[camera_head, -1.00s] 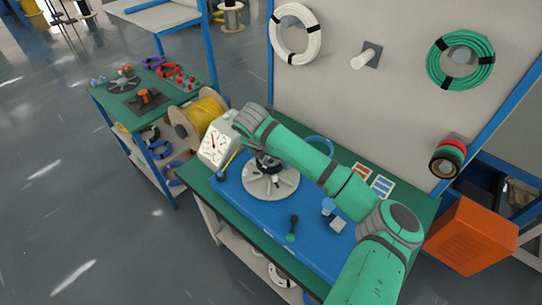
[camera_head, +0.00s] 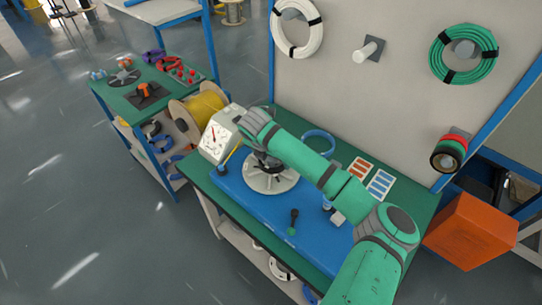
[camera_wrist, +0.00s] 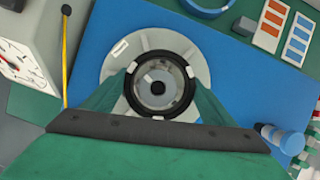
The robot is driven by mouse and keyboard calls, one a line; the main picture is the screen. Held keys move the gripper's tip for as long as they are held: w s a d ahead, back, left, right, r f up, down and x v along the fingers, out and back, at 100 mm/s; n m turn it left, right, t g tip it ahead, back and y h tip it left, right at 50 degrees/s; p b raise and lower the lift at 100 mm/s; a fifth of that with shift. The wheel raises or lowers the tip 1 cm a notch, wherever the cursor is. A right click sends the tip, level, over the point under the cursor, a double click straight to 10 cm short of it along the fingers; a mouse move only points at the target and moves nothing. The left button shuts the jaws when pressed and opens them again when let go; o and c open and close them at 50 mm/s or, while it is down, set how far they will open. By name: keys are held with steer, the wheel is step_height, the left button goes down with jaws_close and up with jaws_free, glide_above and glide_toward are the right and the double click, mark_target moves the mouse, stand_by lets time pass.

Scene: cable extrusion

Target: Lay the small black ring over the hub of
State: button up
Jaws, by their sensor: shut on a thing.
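The small black ring (camera_wrist: 160,52) is between the two green fingers of my gripper (camera_wrist: 160,78) in the wrist view. My gripper is shut on it. The ring looks level and encircles the grey hub (camera_wrist: 157,88) as seen from above. I cannot tell whether it rests on the plate or hangs above it. The hub stands in the middle of a pale round slotted plate (camera_wrist: 203,65) on a blue mat (camera_wrist: 245,75). In the head view the plate (camera_head: 272,184) lies under my gripper (camera_head: 265,163), and my wrist hides most of the hub and ring.
A black-handled tool (camera_head: 294,222) lies in front.

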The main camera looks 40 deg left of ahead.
steer(key=shift+s+a+f, duration=0.15)
steer(key=shift+f, duration=0.2)
steer(key=o, duration=1.2)
steer(key=shift+w+r, duration=0.2)
steer(key=shift+r, duration=1.85)
steer(key=shift+s+a+r, duration=0.15)
steer(key=shift+r, duration=0.6)
steer(key=shift+d+r, duration=0.25)
steer(key=shift+r, duration=1)
steer(key=shift+a, duration=0.1)
